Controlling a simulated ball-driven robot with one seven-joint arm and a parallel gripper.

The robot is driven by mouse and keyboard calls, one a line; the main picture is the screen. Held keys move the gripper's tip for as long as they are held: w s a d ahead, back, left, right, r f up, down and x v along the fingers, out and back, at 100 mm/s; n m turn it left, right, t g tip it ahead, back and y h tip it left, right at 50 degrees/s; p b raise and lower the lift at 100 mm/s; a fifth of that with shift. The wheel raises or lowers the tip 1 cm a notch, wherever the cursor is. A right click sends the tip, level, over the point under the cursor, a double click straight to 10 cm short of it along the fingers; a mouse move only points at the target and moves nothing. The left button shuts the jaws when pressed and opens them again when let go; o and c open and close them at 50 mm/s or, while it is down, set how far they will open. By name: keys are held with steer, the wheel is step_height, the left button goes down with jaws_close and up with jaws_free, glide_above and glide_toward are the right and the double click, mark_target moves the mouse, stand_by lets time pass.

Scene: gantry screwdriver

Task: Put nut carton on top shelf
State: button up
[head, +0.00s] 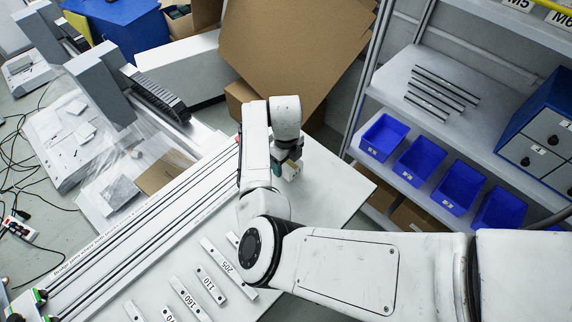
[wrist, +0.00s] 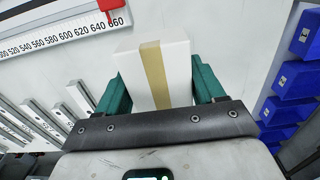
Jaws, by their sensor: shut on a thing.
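The nut carton (wrist: 155,75) is a small white box with a tan tape stripe down its middle. My gripper (wrist: 156,90) has green fingers shut on its two sides in the wrist view. In the head view my gripper (head: 289,164) is over the far right part of the white table, with a small part of the carton (head: 291,172) showing below it. I cannot tell whether the carton touches the table. To the right stands a shelf rack; its upper visible shelf (head: 400,70) carries several dark metal bars, and a higher label rail shows at the top right.
Several blue bins (head: 420,158) line a lower shelf of the rack. A blue drawer cabinet (head: 540,140) stands at the right. Flat metal bars (head: 228,265) lie on the table (head: 335,185). Large cardboard (head: 290,50) leans behind the table. A ruler (wrist: 60,35) runs along the table's left.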

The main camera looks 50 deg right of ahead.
steer(key=s+a+r+b, duration=0.2)
steer(key=s+a+r, duration=0.7)
steer(key=a+r, duration=0.1)
steer(key=shift+s+a+r+b, duration=0.15)
steer(key=shift+s+r+b, duration=0.15)
steer(key=shift+r, duration=0.1)
